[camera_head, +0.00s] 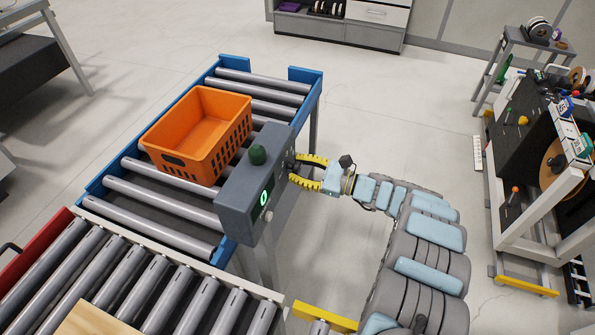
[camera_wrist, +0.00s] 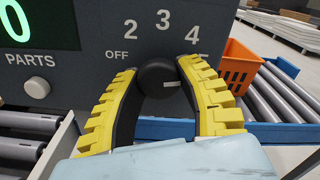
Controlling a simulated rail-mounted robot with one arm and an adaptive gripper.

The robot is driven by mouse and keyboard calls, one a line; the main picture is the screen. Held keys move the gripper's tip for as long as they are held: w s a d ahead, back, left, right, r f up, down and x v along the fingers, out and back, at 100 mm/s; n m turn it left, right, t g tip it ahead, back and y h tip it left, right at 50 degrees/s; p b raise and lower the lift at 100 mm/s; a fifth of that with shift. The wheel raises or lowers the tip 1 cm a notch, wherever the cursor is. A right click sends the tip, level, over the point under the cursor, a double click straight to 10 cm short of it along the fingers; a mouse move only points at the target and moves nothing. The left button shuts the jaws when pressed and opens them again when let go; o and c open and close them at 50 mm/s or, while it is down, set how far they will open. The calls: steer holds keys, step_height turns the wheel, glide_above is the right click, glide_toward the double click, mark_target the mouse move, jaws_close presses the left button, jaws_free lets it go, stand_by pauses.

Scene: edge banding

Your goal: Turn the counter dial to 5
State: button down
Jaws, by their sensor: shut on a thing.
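The counter is a grey box (camera_head: 236,200) with a green display (camera_head: 265,198) reading 0, standing at the conveyor's right edge. Its round black dial (camera_wrist: 157,80) is at the middle of the wrist view, with OFF, 2, 3 and 4 printed around it. A further mark right of the 4 is mostly hidden by the right finger. The dial's white line (camera_wrist: 171,84) points right, below the 4. My gripper (camera_head: 296,171) reaches the box from the right. Its two yellow ribbed fingers, also in the wrist view (camera_wrist: 160,74), are shut on the dial from both sides.
An orange crate (camera_head: 223,141) sits on the rollers behind the box. A white button (camera_wrist: 37,87) marked PARTS is left of the dial. A green dome (camera_head: 258,154) tops the box.

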stand_by(0.5)
steer(key=c, duration=0.6)
jaws_free()
steer(key=v, duration=1.2)
